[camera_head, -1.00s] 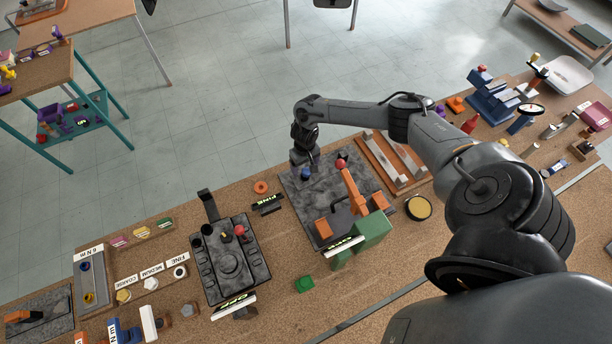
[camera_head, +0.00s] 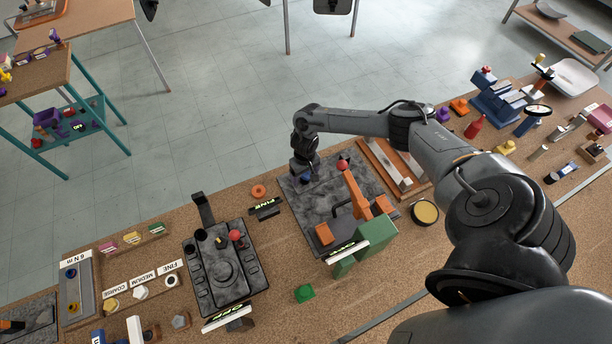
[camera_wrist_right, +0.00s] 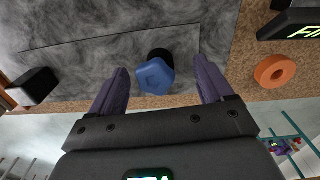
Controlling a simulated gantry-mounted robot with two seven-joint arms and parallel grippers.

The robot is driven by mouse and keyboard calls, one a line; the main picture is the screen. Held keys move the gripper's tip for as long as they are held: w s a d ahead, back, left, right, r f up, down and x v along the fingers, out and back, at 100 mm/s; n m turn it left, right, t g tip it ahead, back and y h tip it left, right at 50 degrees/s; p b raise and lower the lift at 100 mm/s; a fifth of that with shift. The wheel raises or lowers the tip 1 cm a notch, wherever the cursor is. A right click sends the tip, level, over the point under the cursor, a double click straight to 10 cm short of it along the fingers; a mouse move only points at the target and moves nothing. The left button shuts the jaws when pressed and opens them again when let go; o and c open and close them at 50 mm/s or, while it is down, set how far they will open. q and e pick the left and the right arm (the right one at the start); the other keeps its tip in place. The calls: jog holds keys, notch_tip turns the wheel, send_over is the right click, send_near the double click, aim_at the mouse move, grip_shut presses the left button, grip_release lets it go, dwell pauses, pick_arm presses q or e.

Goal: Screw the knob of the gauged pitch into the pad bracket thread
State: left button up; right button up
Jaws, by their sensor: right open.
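My right gripper (camera_head: 304,174) is over the far left part of a dark mottled plate (camera_head: 325,199). In the right wrist view its two purple fingers (camera_wrist_right: 160,88) are apart. A faceted blue knob (camera_wrist_right: 155,76) lies in the gap between them, with clear space on both sides and a black part behind it. The blue knob also shows just under the gripper in the head view (camera_head: 305,180). I cannot tell whether it is seated in a thread. An orange lever with a red ball (camera_head: 342,165) stands on the plate. My left gripper is out of view.
A FINE label (camera_head: 264,208) and an orange ring (camera_head: 258,191) lie left of the plate. Green blocks (camera_head: 372,243) stand at its front. A dark control box (camera_head: 226,268) is further left, near labelled knobs (camera_head: 141,293). Bare cork lies around the green knob (camera_head: 305,293).

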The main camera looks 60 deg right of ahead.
jog(key=n, duration=0.5)
jog(key=shift+b, duration=0.35)
jog(key=n+b, duration=0.1)
jog(key=n, duration=0.5)
jog(key=n+b, duration=0.1)
jog(key=n, duration=0.4)
jog(key=shift+f+n+b, duration=0.15)
jog(key=shift+n+b, duration=0.2)
jog(key=shift+n, duration=0.05)
jog(key=n+b, duration=0.1)
jog(key=n, duration=0.2)
jog(key=shift+n, duration=1)
grip_shut()
